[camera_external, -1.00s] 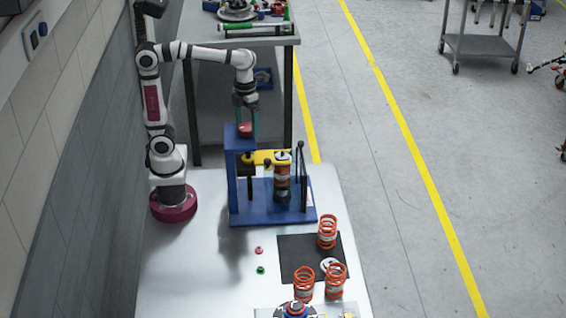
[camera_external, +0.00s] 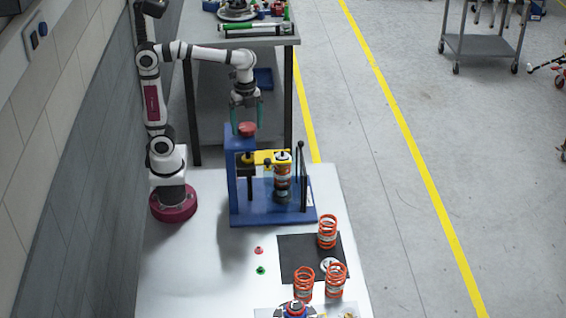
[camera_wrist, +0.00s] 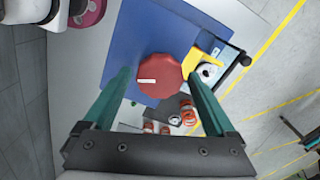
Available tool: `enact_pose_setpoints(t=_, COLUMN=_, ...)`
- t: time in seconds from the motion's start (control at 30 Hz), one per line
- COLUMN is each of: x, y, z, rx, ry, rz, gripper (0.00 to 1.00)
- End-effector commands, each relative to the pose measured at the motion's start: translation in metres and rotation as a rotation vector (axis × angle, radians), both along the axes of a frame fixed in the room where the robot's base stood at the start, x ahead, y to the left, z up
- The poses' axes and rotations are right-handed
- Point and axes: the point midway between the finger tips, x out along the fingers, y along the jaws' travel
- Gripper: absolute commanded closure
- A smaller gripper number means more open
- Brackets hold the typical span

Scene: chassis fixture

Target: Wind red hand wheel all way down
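The red hand wheel (camera_external: 247,129) sits on top of the blue press frame (camera_external: 234,185). In the wrist view the wheel (camera_wrist: 161,76) shows its faceted top with a white mark on its left side. My gripper (camera_external: 247,117) is open just above the wheel, with its teal fingers spread wider than it. In the wrist view the fingers of my gripper (camera_wrist: 158,78) stand on either side of the wheel with gaps, not visibly touching it. The yellow crossbar (camera_external: 264,158) sits in the frame, below the wheel, beside the top of an upright spring and damper unit (camera_external: 282,182).
A black upright lever (camera_external: 302,178) stands at the frame's right side. Several loose orange springs (camera_external: 327,232) stand toward the front of the table, some on a black mat (camera_external: 291,250). A red button (camera_external: 258,250) and a green button (camera_external: 261,270) lie near the mat.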

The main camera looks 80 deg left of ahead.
Motion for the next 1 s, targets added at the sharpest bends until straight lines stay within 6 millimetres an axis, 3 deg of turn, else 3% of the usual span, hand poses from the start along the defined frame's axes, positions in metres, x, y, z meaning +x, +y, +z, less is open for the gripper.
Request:
enact_pose_setpoints(t=0.03, x=0.0000, y=0.0000, z=0.0000, rx=0.000, ry=0.000, rz=-0.001, gripper=0.20)
enact_pose_setpoints(t=0.43, x=0.0000, y=0.0000, z=0.0000, rx=0.000, ry=0.000, rz=-0.003, gripper=0.90)
enact_pose_setpoints(t=0.57, x=0.0000, y=0.0000, z=0.0000, rx=0.000, ry=0.000, rz=-0.109, gripper=0.90)
enact_pose_setpoints(t=1.0, x=0.0001, y=0.0000, z=0.0000, rx=0.000, ry=0.000, rz=-0.991, gripper=0.90)
